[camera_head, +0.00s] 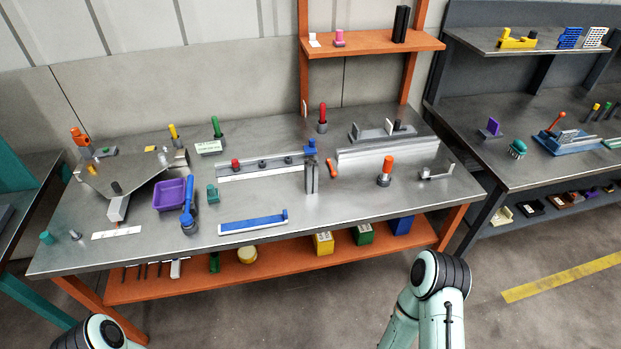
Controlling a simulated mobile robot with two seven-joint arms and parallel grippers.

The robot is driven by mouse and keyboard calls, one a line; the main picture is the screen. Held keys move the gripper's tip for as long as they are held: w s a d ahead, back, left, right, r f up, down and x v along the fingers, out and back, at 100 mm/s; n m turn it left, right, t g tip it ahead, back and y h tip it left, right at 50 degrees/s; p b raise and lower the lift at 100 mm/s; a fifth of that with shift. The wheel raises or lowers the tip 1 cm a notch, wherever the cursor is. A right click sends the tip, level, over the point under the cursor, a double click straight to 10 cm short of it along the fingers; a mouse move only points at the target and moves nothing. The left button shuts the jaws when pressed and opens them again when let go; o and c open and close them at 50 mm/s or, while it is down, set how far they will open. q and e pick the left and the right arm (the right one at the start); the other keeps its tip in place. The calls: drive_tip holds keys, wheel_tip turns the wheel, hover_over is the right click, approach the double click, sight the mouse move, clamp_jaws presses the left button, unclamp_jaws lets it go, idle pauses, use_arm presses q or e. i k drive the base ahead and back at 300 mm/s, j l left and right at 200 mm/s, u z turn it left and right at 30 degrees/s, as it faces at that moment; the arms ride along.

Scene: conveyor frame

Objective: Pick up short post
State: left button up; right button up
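I cannot tell for certain which thing is the short post. An upright grey post (312,178) stands on the workbench right of centre. Small upright pieces also stand on the bench, such as a small grey peg (75,235) at the left front and a teal block (212,192) near the purple tray. Only rounded links of my two arms show, at the bottom left and bottom right, below the bench's front edge. Neither gripper shows.
The metal workbench (355,200) carries a purple tray (170,194), a blue-handled tool (187,212), a blue bar (253,222), long rails (387,148) and a red-topped piece (385,172). An orange shelf (370,45) rises behind. A dark bench (490,150) stands at right.

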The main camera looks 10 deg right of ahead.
sight(312, 164)
drive_tip(key=u, duration=0.4)
drive_tip(key=l+u, duration=0.95)
drive_tip(key=k+l+u, duration=0.1)
drive_tip(key=l, duration=0.2)
drive_tip(key=k+l+u, duration=0.1)
drive_tip(key=l, duration=0.25)
drive_tip(key=k+l+u, duration=0.1)
drive_tip(key=k+l, duration=0.1)
drive_tip(key=l, duration=0.1)
